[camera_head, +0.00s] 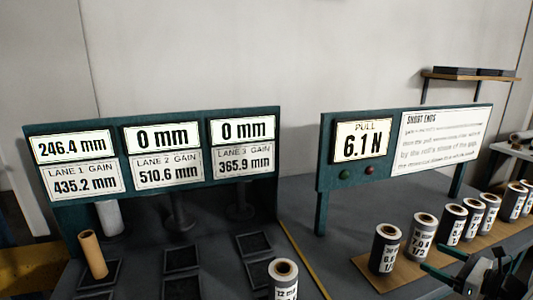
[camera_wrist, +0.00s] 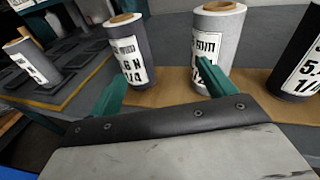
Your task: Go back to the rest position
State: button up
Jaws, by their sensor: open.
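My gripper (camera_head: 447,262) is at the lower right in the head view, in front of the row of rolls. In the wrist view its two green fingers (camera_wrist: 160,88) are spread apart, with nothing seen held between them. Labelled grey rolls with tan cores stand upright on a brown strip (camera_head: 376,278). A dark grey roll (camera_wrist: 130,48) is beyond the left finger, and a lighter grey roll (camera_wrist: 218,40) is beyond the right finger. I cannot tell whether the fingers touch them.
A left board (camera_head: 155,186) reads 246.4 mm, 0 mm and 0 mm. A right board (camera_head: 362,142) reads pull 6.1 N. A shelf (camera_head: 470,77) hangs at back right.

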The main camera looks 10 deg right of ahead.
jog(key=s+a+r+n+g+y, duration=0.2)
jog(key=s+a+r+n+g, duration=0.15)
jog(key=a+n+g, duration=0.55)
jog(key=s+a+r+n+g+y, duration=0.2)
jog(key=a+r+n+g, duration=0.3)
jog(key=a+n, duration=0.5)
jog(key=s+a+r+n+h, duration=0.8)
jog(key=a+r+n+h, duration=0.1)
jog(key=a+n, duration=0.3)
jog(key=shift+a+r+h, duration=0.2)
jog(key=shift+r+h, duration=0.1)
jog(key=shift+r, duration=0.45)
grip_shut()
